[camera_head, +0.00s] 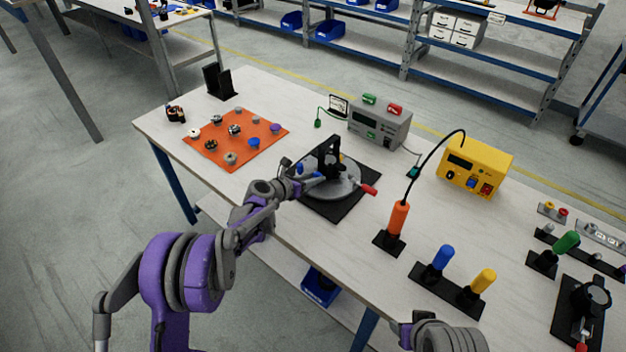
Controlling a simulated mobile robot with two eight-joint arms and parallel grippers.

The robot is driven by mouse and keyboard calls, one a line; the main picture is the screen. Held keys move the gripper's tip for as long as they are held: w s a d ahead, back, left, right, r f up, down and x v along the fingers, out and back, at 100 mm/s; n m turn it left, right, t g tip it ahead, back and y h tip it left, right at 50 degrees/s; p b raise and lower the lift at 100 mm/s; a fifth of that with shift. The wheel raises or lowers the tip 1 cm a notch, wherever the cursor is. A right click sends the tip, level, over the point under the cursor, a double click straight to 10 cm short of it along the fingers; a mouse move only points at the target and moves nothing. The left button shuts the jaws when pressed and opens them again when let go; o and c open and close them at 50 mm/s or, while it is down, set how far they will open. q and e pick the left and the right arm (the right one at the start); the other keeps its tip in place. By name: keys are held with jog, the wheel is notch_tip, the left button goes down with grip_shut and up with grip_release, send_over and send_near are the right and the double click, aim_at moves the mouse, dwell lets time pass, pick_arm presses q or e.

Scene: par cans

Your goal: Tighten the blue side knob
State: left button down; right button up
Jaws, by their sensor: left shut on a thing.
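A fixture stands on a black square plate (337,211) near the middle of the table. It has a round grey disc (345,186), a black upright bracket (328,152) and a red-tipped handle (369,189) pointing right. The small blue side knob (299,169) shows at the fixture's left side. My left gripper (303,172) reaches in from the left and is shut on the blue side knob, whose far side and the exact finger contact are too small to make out. Only part of my right arm shows at the bottom edge; its gripper is out of view.
An orange mat (262,146) with several small knobs lies left of the fixture. A grey box (380,125) and a yellow box (476,168) stand behind it. An orange-handled tool (398,220) and blue and yellow handles (443,257) stand to the right.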

pick_arm(q)
jog(key=shift+s+d+m+t+y+b, duration=0.15)
jog(key=shift+m+t+y+b, duration=0.4)
jog(key=shift+m+b, duration=0.35)
jog(key=shift+m+t+y+b, duration=0.25)
jog(key=shift+m+y+b, duration=0.35)
jog(key=shift+m, duration=0.3)
jog(key=c, duration=0.5)
grip_release()
jog(key=v, duration=1)
jog(key=shift+s, duration=0.35)
jog(key=shift+r, duration=0.1)
